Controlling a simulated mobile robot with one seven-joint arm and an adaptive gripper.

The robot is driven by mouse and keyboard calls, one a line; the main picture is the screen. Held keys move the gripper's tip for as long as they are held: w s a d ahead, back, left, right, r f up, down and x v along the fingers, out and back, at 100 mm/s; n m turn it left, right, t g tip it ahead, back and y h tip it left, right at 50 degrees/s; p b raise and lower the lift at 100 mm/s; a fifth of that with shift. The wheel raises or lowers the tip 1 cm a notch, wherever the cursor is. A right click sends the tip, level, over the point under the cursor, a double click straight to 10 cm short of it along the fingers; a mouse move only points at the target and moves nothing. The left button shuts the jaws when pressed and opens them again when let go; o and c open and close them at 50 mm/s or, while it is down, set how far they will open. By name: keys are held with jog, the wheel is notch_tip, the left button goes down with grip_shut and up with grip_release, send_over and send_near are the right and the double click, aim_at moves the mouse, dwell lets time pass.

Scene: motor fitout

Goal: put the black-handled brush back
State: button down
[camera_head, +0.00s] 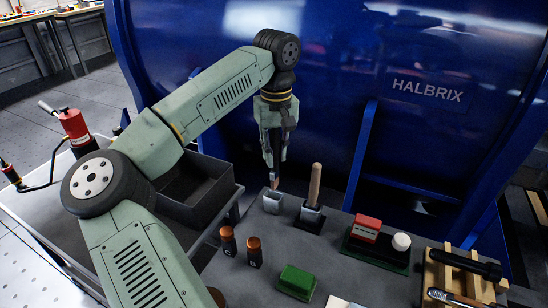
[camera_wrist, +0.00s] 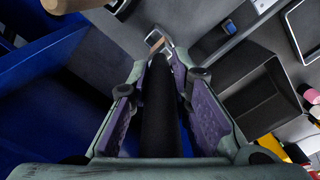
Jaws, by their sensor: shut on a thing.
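My gripper (camera_head: 276,160) points down above the far left end of the grey bench. It is shut on the black-handled brush, whose black handle (camera_wrist: 160,110) runs lengthwise between the fingers in the wrist view. A small brownish part (camera_head: 275,183) shows below the fingertips in the head view. Just under it is a small grey metal holder (camera_head: 272,201), which also shows beyond the fingertips in the wrist view (camera_wrist: 165,44). I cannot tell whether the brush's lower end is inside this holder or just above it.
A wooden-handled tool (camera_head: 315,184) stands upright in a neighbouring holder, close on the right. A dark open tray (camera_head: 212,207) is at the left. The blue Halbrix housing (camera_head: 350,75) rises behind. Two brown-capped bottles (camera_head: 254,252), a green block (camera_head: 297,280) and a red block (camera_head: 367,228) stand nearby.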

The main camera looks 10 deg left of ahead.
jog(key=shift+w+a, duration=0.3)
jog(key=shift+w, duration=0.25)
jog(key=shift+s+f+p, duration=0.1)
jog(key=shift+f+p, duration=0.35)
jog(key=shift+f, duration=1.4)
jog(key=shift+f, duration=0.2)
jog(key=c, duration=1.5)
grip_release()
jog(key=shift+o, duration=0.2)
notch_tip(320, 180, up, 12)
jog(key=shift+d+r, duration=0.1)
jog(key=shift+r, duration=0.15)
